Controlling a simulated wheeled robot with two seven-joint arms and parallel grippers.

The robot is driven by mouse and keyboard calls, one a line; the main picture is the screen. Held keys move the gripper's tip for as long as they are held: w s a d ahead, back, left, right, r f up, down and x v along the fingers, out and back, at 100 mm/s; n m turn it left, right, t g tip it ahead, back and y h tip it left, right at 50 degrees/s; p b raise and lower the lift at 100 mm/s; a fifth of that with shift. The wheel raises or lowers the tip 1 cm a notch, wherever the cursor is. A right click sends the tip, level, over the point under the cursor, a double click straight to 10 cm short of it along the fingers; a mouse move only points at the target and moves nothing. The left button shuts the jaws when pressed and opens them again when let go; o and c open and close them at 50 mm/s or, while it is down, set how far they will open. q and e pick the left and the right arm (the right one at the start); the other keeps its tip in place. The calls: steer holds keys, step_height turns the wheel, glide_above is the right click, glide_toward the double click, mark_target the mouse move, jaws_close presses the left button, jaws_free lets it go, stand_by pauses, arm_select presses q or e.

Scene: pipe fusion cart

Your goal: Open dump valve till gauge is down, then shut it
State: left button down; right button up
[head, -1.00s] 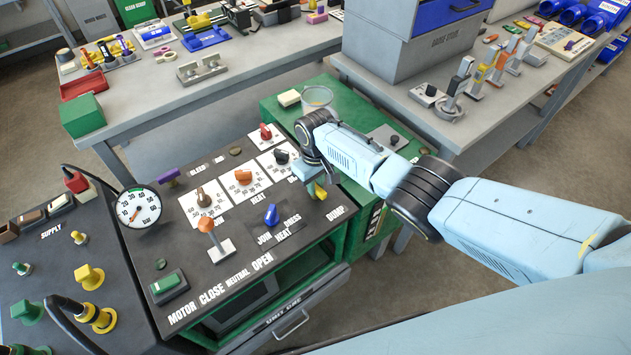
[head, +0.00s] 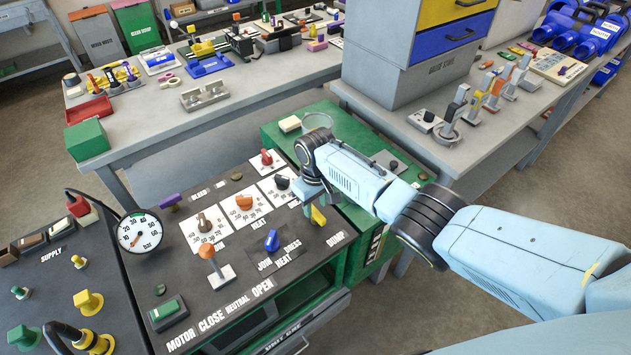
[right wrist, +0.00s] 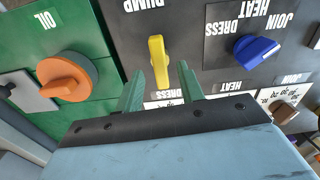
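The dump valve is a yellow handle (head: 318,215) beside the DUMP label on the dark panel. In the right wrist view the yellow handle (right wrist: 158,62) points along the gripper's reach. My right gripper (head: 312,197) is just behind and above it in the head view. In the right wrist view its two green fingers (right wrist: 160,88) are apart, one on each side of the handle's near end, with gaps showing on both sides. The gauge (head: 139,231) is a round white dial marked bar; its needle seems to point lower left, too small to read exactly. My left gripper is out of view.
A blue knob (right wrist: 256,49) stands beside the dump handle, and an orange OIL knob (right wrist: 67,76) is on the green surface opposite. An orange-topped lever (head: 208,254) and several heat knobs share the panel. A clear cup (head: 317,122) stands behind the wrist.

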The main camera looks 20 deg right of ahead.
mark_target(316, 212)
step_height(316, 212, up, 11)
steer(key=p, duration=0.1)
steer(key=shift+p, duration=0.35)
